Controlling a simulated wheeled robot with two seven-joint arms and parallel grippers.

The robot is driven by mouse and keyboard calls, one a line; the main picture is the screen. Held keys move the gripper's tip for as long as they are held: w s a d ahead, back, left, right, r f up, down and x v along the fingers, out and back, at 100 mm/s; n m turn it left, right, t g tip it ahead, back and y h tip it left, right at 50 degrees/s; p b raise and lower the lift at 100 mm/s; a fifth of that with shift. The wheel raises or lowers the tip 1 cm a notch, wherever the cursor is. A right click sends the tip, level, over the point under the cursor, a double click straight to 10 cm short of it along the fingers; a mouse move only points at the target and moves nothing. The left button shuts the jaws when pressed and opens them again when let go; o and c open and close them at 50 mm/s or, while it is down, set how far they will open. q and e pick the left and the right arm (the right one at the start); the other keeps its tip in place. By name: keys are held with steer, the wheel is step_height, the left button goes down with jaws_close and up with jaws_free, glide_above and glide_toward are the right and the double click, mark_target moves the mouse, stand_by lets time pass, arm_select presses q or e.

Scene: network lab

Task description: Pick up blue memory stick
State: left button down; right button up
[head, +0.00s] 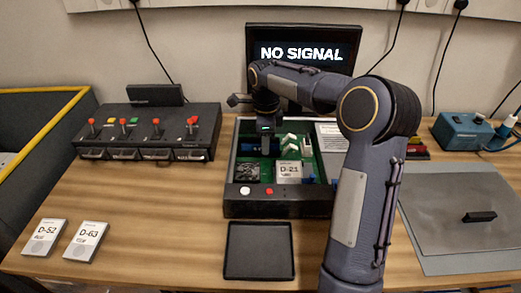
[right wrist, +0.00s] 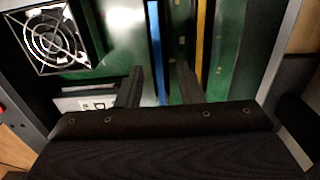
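A long thin blue strip, which looks like the blue memory stick (right wrist: 154,45), shows in the right wrist view on the green board. My right gripper (right wrist: 159,72) is open, with one dark finger on each side of the blue strip in that view. I cannot tell how far above the strip the fingertips are. In the head view the right gripper (head: 265,130) points down over the back left part of the open black case (head: 275,208). The blue strip under it is hidden there. My left gripper is not in view.
An orange strip (right wrist: 201,45) runs right of the blue one. A fan (right wrist: 53,38) sits at the left inside the case. An empty black tray (head: 259,252) is in front. A monitor (head: 304,52) stands behind.

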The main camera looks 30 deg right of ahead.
steer(key=shift+c, duration=0.3)
jaws_close()
